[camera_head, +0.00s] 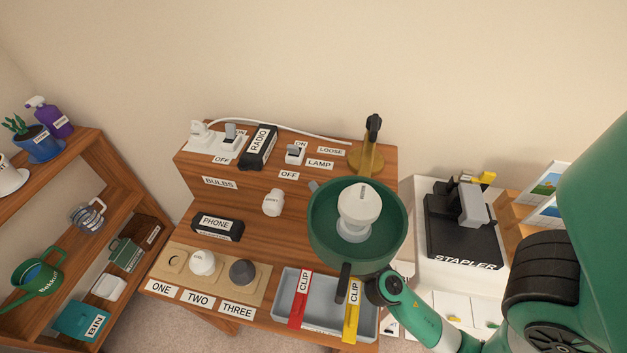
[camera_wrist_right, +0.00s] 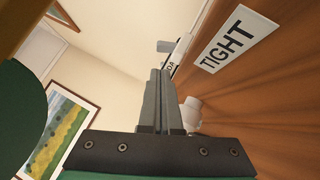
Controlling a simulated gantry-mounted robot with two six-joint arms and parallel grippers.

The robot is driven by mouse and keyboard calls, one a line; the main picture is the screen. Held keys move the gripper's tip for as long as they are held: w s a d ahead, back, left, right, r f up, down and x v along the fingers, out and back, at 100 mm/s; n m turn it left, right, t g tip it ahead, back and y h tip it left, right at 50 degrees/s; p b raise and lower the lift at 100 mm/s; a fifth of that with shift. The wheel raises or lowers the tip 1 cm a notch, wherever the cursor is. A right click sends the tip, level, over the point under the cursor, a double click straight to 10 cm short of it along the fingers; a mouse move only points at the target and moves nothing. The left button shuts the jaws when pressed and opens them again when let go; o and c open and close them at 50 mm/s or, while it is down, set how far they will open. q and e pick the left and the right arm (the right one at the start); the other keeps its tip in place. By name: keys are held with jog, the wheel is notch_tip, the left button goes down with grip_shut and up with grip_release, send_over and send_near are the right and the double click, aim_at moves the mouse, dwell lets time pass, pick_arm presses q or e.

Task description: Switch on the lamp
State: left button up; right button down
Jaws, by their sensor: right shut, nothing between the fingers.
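The lamp has a green bowl shade (camera_head: 325,250), opening upward, with an unlit white bulb (camera_head: 360,205) inside and a brass stand (camera_head: 370,160) behind. The lamp switch (camera_head: 294,152), a white block with a grey rocker, sits on the upper wooden step between ON and OFF labels, beside a LAMP label (camera_head: 320,164). I cannot tell its setting. My right gripper (camera_head: 313,186) is mostly hidden under the shade; only a grey tip shows at its left rim, below and right of the switch. In the right wrist view its fingers (camera_wrist_right: 158,75) are together and empty. My left gripper is not in view.
A loose bulb (camera_head: 273,203) lies left of the shade. The radio (camera_head: 259,146) and another switch (camera_head: 231,136) stand left of the lamp switch. A grey tray (camera_head: 318,320) with clips is in front. A TIGHT label (camera_wrist_right: 226,43) shows in the wrist view.

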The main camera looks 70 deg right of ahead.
aim_at(298, 174)
jog(key=p+x, duration=0.3)
jog(key=x, duration=0.4)
jog(key=shift+w+d+r, duration=0.2)
jog(key=shift+w+r, duration=0.05)
jog(key=shift+w, duration=0.05)
jog(key=shift+w+d, duration=0.25)
jog(key=shift+w, duration=0.05)
